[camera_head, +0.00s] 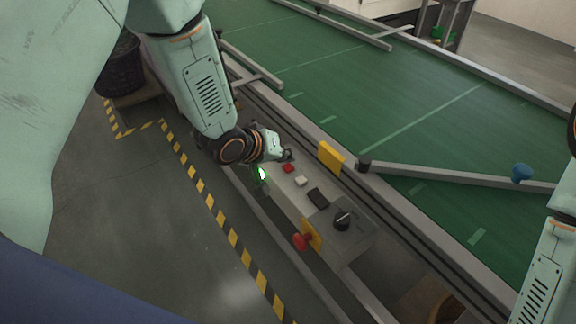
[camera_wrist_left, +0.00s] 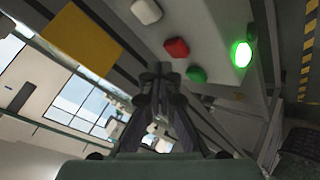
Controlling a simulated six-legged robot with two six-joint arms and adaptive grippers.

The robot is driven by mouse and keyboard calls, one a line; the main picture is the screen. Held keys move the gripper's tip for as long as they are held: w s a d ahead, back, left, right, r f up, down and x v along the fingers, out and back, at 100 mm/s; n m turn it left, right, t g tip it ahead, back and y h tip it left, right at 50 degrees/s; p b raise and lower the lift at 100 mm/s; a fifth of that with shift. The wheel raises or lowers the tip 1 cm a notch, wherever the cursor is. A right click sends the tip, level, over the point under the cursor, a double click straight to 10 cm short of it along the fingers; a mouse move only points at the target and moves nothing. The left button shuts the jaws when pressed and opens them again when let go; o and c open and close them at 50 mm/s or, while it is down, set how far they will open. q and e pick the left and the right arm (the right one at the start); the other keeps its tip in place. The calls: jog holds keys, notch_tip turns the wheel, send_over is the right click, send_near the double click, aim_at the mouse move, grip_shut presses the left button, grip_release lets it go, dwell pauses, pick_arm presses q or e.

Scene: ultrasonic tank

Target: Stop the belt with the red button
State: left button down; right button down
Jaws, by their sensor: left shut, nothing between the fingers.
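The control panel (camera_head: 297,196) sits along the near side of the belt. A small red button (camera_head: 288,168) is on it, between my left gripper and a white button (camera_head: 300,181). My left gripper (camera_head: 287,155) is shut and empty, close above the panel's far-left end. In the left wrist view, the red button (camera_wrist_left: 176,48) and a green button (camera_wrist_left: 196,74) lie just beyond the shut fingertips (camera_wrist_left: 158,72). I cannot tell whether the fingertips touch the panel. The green belt (camera_head: 400,110) runs behind. My right gripper is not in view.
A green lamp (camera_head: 262,174) glows at the panel's side. A black rocker (camera_head: 318,198), a black knob (camera_head: 343,220) and a red mushroom knob (camera_head: 302,241) are nearer. A yellow plate (camera_head: 331,156) stands on the belt side.

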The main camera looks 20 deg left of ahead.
pick_arm(q)
jog(key=shift+w+f, duration=0.1)
jog(key=shift+f, duration=0.1)
jog(key=shift+f, duration=0.2)
dwell(0.4)
jog(key=shift+f, duration=0.5)
dwell(0.6)
jog(key=shift+r, duration=0.1)
jog(key=shift+r+p, duration=0.7)
jog(key=shift+r, duration=0.1)
